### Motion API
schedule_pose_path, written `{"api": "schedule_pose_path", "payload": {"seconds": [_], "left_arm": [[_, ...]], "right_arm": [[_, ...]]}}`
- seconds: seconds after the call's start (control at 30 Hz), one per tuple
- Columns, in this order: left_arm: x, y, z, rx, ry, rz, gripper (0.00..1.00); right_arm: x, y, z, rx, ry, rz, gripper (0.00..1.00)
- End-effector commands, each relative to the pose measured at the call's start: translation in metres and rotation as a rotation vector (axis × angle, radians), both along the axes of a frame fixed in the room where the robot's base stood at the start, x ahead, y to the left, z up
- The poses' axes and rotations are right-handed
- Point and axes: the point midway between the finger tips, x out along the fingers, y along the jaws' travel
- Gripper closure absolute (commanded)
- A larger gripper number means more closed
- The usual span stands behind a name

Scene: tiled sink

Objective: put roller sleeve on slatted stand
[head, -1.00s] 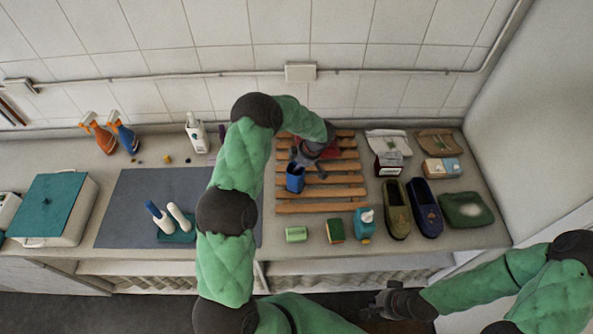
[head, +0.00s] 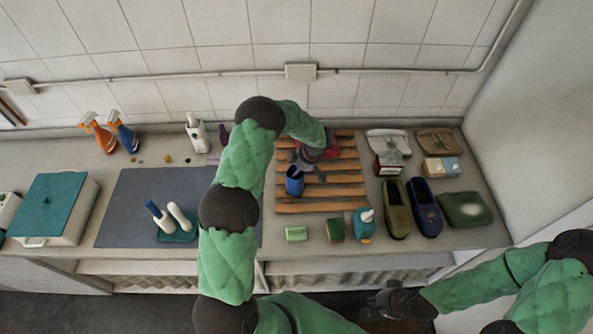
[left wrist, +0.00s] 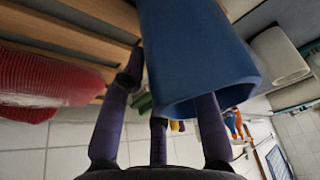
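The blue roller sleeve (head: 294,182), a hollow tube, is between the fingers of my left gripper (head: 306,171), over the left part of the wooden slatted stand (head: 320,207). In the left wrist view the sleeve (left wrist: 195,50) is large and tilted, its open end towards the camera. The dark fingers (left wrist: 160,115) are closed against it. The stand's slats (left wrist: 75,35) show at upper left there. Whether the sleeve touches the slats cannot be told. My right gripper (head: 385,302) is low in front of the counter, away from everything; its fingers are too small to read.
A red ribbed thing (left wrist: 45,85) lies on the stand beside my left gripper. A green block (head: 296,234), a sponge (head: 335,230) and a teal bottle (head: 362,226) stand in front of the stand. Shoes (head: 396,210) are to its right. A grey mat (head: 130,205) is left.

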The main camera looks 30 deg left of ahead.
Motion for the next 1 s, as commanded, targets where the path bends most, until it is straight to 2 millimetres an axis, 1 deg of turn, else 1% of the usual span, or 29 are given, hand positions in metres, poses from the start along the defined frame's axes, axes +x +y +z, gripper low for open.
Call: {"api": "schedule_pose_path", "payload": {"seconds": [0.17,0.5,0.6,0.8,1.0], "left_arm": [[0.002,-0.006,0.016,0.001,-0.003,-0.002,0.68],[0.007,-0.029,0.078,0.001,-0.004,-0.001,0.68],[0.008,-0.035,0.093,0.001,-0.004,-0.001,0.68],[0.009,-0.042,0.110,0.000,-0.001,-0.002,0.68],[0.008,-0.043,0.114,0.000,0.000,0.000,0.68]], "right_arm": [[0.000,0.000,-0.001,0.000,0.000,0.000,1.00],[0.000,0.000,-0.002,0.000,0.000,0.000,1.00],[0.000,0.000,-0.002,0.000,0.000,0.000,1.00],[0.000,0.000,-0.003,0.000,0.000,0.000,1.00],[0.000,0.000,-0.003,0.000,0.000,0.000,1.00]]}}
